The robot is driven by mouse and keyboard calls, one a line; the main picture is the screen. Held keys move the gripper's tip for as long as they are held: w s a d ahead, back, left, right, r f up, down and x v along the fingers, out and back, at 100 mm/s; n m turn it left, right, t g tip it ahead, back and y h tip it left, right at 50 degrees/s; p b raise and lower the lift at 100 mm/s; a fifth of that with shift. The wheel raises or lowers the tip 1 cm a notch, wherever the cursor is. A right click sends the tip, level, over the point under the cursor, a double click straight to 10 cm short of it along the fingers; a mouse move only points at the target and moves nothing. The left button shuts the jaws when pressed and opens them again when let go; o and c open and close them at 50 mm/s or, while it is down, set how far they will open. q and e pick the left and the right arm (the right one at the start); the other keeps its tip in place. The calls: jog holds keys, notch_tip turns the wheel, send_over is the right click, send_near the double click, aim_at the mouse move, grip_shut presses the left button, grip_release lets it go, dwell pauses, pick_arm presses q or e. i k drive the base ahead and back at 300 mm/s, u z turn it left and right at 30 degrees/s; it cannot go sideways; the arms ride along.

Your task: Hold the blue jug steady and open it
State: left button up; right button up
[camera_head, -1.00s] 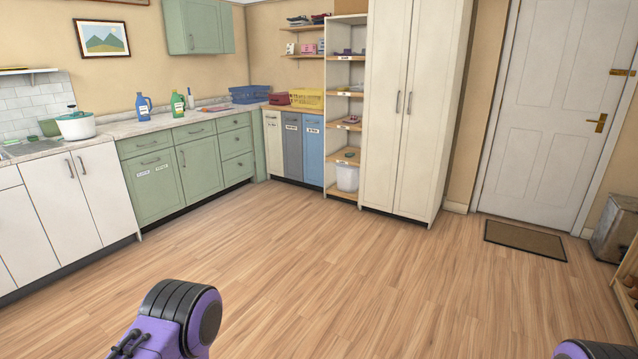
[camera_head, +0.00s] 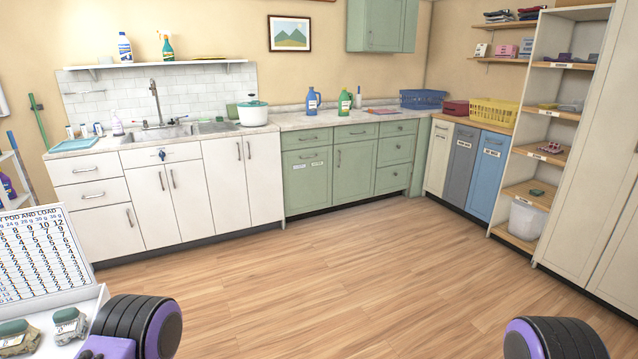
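The blue jug (camera_head: 313,101) stands upright on the counter, above the green cabinets, with a green jug (camera_head: 345,102) just to its right. Both are far across the room from me. The blue jug has a handle and a label; its cap is too small to make out. Parts of my two arms show at the bottom left and bottom right edges. Neither of my grippers is in view, and nothing of mine is near the jug.
Open wooden floor (camera_head: 330,270) lies between me and the counter (camera_head: 290,121). A white pot (camera_head: 253,115) stands left of the jugs, beside the sink. A chart board (camera_head: 38,258) stands close at left. A shelf unit (camera_head: 560,110) is at right.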

aim_at(312, 106)
jog(key=u, duration=0.45)
jog(key=i, duration=3.2)
jog(key=z, duration=0.45)
jog(key=i, duration=1.7)
jog(key=z, duration=0.15)
